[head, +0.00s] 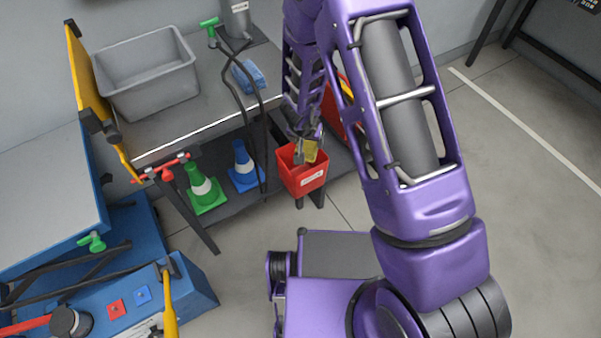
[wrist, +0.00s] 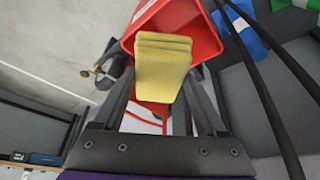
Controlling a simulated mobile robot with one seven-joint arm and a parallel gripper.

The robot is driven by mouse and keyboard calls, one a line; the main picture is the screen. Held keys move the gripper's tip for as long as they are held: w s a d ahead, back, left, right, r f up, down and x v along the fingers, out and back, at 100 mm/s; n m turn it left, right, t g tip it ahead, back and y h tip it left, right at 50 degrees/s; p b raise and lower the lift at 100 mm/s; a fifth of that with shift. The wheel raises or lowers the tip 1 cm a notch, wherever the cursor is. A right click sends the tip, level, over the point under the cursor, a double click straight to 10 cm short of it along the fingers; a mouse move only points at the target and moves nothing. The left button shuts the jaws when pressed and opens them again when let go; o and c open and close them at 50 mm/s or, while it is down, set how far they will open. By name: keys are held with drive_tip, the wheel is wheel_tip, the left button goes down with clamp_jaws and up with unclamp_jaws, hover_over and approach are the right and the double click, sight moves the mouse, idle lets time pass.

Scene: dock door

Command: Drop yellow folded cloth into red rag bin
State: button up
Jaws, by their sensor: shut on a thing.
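The yellow folded cloth (head: 309,151) is held in my gripper (head: 303,150). In the wrist view the cloth (wrist: 162,68) shows as a stacked yellow block between my gripper's fingers (wrist: 160,98). The red rag bin (head: 304,181) has a white label on its front and stands at the right end of the lower shelf. My gripper is at the bin's open top, and the cloth appears over the opening. In the wrist view the red bin (wrist: 204,38) shows behind and around the cloth. The bin's inside is mostly hidden by the cloth.
A green cone (head: 203,188) and a blue cone (head: 243,168) stand on the lower shelf left of the bin. A grey tub (head: 148,75) and a blue cloth (head: 248,76) are on the bench above. Black hoses (head: 240,105) hang down close to the bin.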

drive_tip(key=o, duration=1.2)
drive_tip(key=shift+o, duration=0.2)
drive_tip(key=shift+r, duration=0.15)
drive_tip(key=p+v, duration=1)
drive_tip(key=v, duration=0.7)
drive_tip(key=shift+r+p, duration=0.2)
drive_tip(key=shift+p, duration=0.2)
